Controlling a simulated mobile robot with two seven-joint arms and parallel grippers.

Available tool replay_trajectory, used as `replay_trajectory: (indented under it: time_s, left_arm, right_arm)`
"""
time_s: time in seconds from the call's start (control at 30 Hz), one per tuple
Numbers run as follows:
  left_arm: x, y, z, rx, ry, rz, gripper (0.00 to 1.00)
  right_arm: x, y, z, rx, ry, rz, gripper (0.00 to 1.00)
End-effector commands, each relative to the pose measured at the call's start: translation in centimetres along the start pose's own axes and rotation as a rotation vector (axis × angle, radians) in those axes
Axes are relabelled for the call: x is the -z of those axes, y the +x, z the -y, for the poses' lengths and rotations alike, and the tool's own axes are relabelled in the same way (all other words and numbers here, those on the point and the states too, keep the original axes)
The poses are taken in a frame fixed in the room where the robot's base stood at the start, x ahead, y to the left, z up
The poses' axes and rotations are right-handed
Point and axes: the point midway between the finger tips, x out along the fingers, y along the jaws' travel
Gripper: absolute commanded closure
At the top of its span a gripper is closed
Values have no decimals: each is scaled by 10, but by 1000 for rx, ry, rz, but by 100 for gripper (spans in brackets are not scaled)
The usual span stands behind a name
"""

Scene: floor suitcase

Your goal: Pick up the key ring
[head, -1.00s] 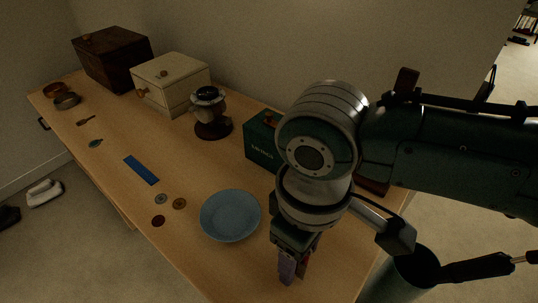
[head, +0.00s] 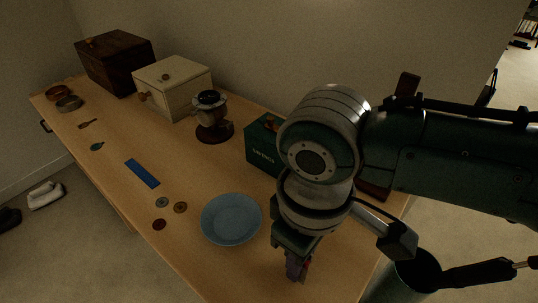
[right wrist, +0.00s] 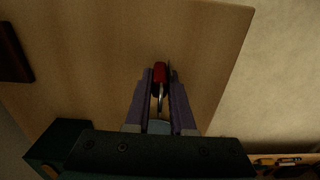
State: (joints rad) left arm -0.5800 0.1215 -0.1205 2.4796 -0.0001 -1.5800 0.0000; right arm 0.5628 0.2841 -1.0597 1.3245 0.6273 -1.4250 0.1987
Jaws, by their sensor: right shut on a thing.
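The key ring (right wrist: 160,76), a red piece with a thin metal part, sits between the fingertips of my right gripper (right wrist: 159,88) in the right wrist view. The purple fingers are shut on it, over the wooden table. In the head view my right gripper (head: 297,268) points down near the table's front right part, right of the blue plate. The key ring is too small there to make out clearly. My left gripper is not in view.
On the table (head: 185,240) are a blue plate (head: 231,218), a green box (head: 262,145), a coffee grinder (head: 212,117), a cream box (head: 173,88), a dark wooden box (head: 115,62) and a blue strip (head: 142,173). Several small discs lie left of the plate.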

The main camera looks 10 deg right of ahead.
Motion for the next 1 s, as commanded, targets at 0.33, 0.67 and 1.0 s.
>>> replay_trajectory:
  time_s: [0.33, 0.67, 1.0]
  left_arm:
    - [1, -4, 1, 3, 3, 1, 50]
    - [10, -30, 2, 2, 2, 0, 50]
    - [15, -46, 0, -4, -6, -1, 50]
  right_arm:
    - [1, -10, 0, 1, -1, -3, 100]
    - [1, -92, 0, -1, -2, -7, 100]
    - [1, -178, 0, -2, -2, -4, 100]
